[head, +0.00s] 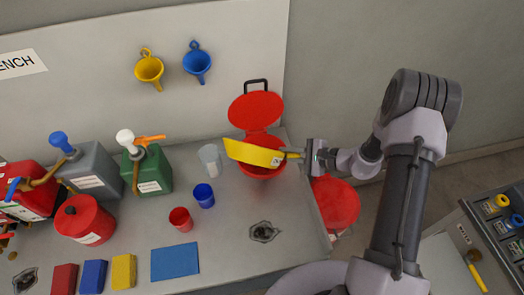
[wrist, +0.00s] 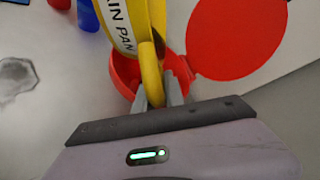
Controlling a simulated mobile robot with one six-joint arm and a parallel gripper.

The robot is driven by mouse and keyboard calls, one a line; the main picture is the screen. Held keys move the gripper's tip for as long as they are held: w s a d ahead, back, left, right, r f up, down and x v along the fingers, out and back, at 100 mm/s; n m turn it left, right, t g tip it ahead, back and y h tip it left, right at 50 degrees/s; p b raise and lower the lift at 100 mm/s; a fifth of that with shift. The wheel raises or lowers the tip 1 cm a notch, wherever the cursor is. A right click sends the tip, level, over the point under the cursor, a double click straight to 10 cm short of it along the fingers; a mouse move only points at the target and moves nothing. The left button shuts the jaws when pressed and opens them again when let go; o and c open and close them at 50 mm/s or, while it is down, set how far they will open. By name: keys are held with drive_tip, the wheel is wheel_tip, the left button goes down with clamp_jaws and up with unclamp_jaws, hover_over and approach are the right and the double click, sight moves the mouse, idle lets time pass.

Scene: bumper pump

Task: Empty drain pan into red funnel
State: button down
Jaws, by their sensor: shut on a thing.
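The yellow drain pan (head: 247,153) is held in the air above the red funnel (head: 262,172), covering part of its mouth. My gripper (head: 296,154) is shut on the pan's handle at its right end. The wrist view shows the handle loop (wrist: 152,68) between the fingers and the labelled side of the pan (wrist: 118,25). The funnel has its round red lid (head: 256,110) open, standing up behind it. The funnel's rim also shows below the pan in the wrist view (wrist: 122,76). The pan's inside is hidden, so I cannot tell whether it holds liquid.
A clear cup (head: 210,160), a blue cup (head: 204,196) and a red cup (head: 180,219) stand left of the funnel. A green can (head: 148,172) is farther left. Another red round thing (head: 336,202) is beyond the bench's right edge. The bench front right is mostly clear.

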drive_tip(key=shift+w+r+m+g+p, duration=0.15)
drive_tip(key=shift+m+g+p, duration=0.5)
drive_tip(key=shift+p, duration=1)
